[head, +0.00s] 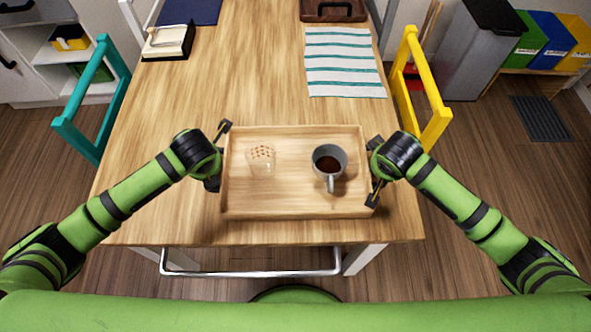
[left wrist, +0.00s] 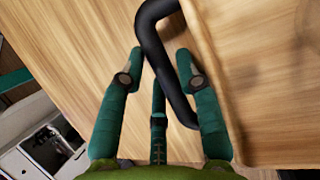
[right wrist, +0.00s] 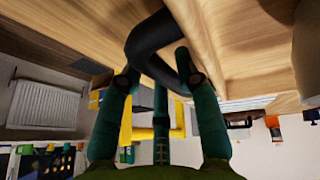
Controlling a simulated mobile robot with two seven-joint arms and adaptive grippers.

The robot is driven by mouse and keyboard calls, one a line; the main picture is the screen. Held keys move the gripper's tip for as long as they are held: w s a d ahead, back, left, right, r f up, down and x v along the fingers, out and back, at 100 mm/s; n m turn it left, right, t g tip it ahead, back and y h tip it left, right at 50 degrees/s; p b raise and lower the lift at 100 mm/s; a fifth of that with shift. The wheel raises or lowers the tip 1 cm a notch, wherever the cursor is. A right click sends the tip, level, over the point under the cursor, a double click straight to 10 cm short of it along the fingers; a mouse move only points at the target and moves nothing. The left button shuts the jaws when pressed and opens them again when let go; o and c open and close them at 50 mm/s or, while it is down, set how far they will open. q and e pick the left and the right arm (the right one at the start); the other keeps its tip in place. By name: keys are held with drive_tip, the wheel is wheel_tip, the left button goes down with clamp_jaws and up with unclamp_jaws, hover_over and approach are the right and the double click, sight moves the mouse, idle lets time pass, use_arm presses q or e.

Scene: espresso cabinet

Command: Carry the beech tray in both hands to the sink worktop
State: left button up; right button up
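The beech tray (head: 290,211) is on the wooden table near its front edge; I see no clear gap under it. It carries a clear glass with a brown dotted pattern (head: 262,158) and a grey mug of dark drink (head: 329,165). My left gripper (head: 222,155) is at the tray's left end. Its fingers stand apart around the black left handle (left wrist: 153,45), with a gap visible. My right gripper (head: 374,172) is at the right end. Its fingers stand apart on either side of the black right handle (right wrist: 150,45); firm contact is not clear.
The table (head: 240,75) also bears a striped cloth (head: 344,62), a dark tray (head: 334,10) and a black-and-white item (head: 168,41) at the back. A teal chair (head: 92,100) stands left, a yellow chair (head: 420,90) right. A grey bin (head: 478,50) stands behind.

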use_arm(q)
drive_tip(key=shift+w+f, duration=0.15)
drive_tip(key=shift+f, duration=0.1)
use_arm(e)
drive_tip(key=shift+w+f, duration=0.15)
drive_tip(key=shift+f, duration=0.15)
use_arm(q)
clamp_jaws()
use_arm(e)
clamp_jaws()
use_arm(q)
drive_tip(key=shift+w+r, duration=0.1)
drive_tip(key=shift+r, duration=0.1)
use_arm(e)
drive_tip(key=shift+w+r, duration=0.1)
drive_tip(key=shift+r, duration=0.15)
